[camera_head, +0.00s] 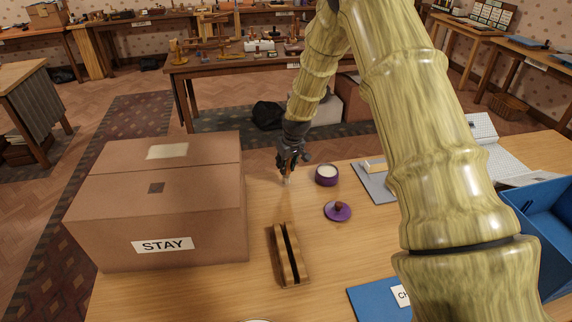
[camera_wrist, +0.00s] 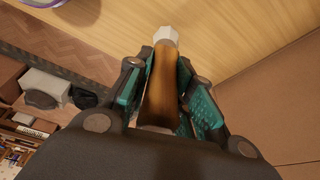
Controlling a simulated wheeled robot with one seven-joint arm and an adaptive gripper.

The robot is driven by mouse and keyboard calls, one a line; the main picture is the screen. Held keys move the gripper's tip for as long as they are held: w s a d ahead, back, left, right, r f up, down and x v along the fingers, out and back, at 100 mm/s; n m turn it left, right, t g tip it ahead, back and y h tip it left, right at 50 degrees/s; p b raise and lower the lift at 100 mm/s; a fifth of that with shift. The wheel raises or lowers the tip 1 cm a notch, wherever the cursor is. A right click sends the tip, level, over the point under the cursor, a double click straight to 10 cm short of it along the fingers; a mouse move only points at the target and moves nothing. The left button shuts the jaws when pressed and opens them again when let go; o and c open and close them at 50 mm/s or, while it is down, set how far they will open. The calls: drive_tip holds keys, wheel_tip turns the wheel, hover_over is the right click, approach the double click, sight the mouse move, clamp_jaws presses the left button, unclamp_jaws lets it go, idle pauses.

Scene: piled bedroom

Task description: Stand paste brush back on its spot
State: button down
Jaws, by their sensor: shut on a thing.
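The paste brush (camera_wrist: 159,85) has a brown wooden body and a pale tip. In the wrist view it lies between the teal-padded fingers of my gripper (camera_wrist: 160,98), which is shut on it. The pale tip points away from the wrist. In the head view my gripper (camera_head: 289,165) is at the far part of the table, between the box and the purple jar. Only a small pale end of the brush (camera_head: 286,181) shows below the fingers, close to the tabletop; I cannot tell if it touches. No marked spot for the brush is clear to me.
A cardboard box marked STAY (camera_head: 165,215) stands left. An open purple jar (camera_head: 327,176), its purple lid (camera_head: 338,211) and a slotted wooden block (camera_head: 287,256) stand on the table (camera_head: 225,285). A blue bin (camera_head: 540,235) is at right.

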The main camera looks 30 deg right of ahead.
drive_tip(key=shift+f+b, duration=0.5)
drive_tip(key=shift+f, duration=0.45)
idle(0.6)
drive_tip(key=c, duration=1.2)
unclamp_jaws()
drive_tip(key=shift+o, duration=0.2)
drive_tip(key=shift+r, duration=0.1)
drive_tip(key=p+v, duration=0.5)
drive_tip(key=v, duration=0.3)
idle(0.5)
